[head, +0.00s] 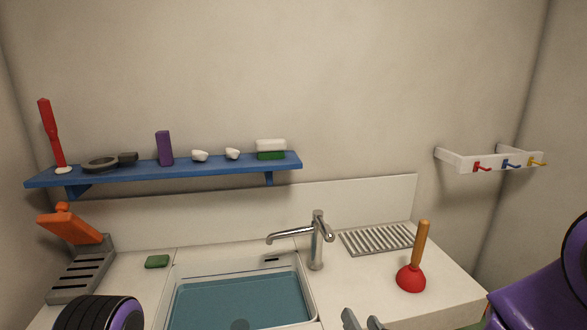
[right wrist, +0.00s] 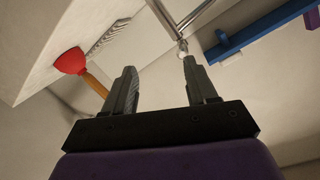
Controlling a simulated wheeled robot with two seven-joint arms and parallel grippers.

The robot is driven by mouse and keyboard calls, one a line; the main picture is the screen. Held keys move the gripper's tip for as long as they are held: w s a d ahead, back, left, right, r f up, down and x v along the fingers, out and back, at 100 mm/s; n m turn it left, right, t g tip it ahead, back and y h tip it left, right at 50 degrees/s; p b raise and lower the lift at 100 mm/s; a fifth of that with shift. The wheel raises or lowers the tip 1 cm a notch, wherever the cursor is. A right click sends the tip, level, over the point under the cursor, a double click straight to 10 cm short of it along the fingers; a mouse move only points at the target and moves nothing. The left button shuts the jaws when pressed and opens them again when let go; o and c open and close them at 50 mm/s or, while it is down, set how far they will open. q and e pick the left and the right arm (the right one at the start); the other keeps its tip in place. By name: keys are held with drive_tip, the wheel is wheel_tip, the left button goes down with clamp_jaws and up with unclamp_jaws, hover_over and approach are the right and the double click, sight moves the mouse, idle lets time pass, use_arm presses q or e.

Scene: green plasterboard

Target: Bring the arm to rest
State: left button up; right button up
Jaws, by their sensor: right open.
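My right gripper (head: 362,320) shows at the bottom edge of the head view, in front of the counter and right of the sink. In the right wrist view its two fingers (right wrist: 158,88) stand wide apart with nothing between them. My right arm's purple link is at the right edge of the head view. A dark and purple rounded part of mine shows at the bottom left. My left gripper is not visible.
The sink (head: 312,285) holds bluish water, with a faucet (head: 317,245) behind it. A red plunger (head: 411,278) stands on the counter at right, near a drain rack (head: 377,239). A blue shelf (head: 220,168) and a hook rack (head: 460,162) are on the walls.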

drive_tip(key=s+d+f+m+g+h, duration=0.2)
drive_tip(key=s+d+f+g, duration=0.25)
drive_tip(key=f, duration=0.55)
drive_tip(key=s+d+f+m+g+h, duration=0.1)
drive_tip(key=s+d+f+g+h, duration=0.15)
drive_tip(key=s+d+f, duration=0.55)
drive_tip(key=s+d+f+g, duration=0.2)
drive_tip(key=s+f, duration=0.4)
drive_tip(key=s, duration=0.1)
drive_tip(key=s+d+f+g+h+b, duration=0.1)
drive_tip(key=s+f+g, duration=0.2)
drive_tip(key=s+f, duration=0.4)
drive_tip(key=shift+s+d, duration=0.35)
drive_tip(key=shift+s, duration=0.4)
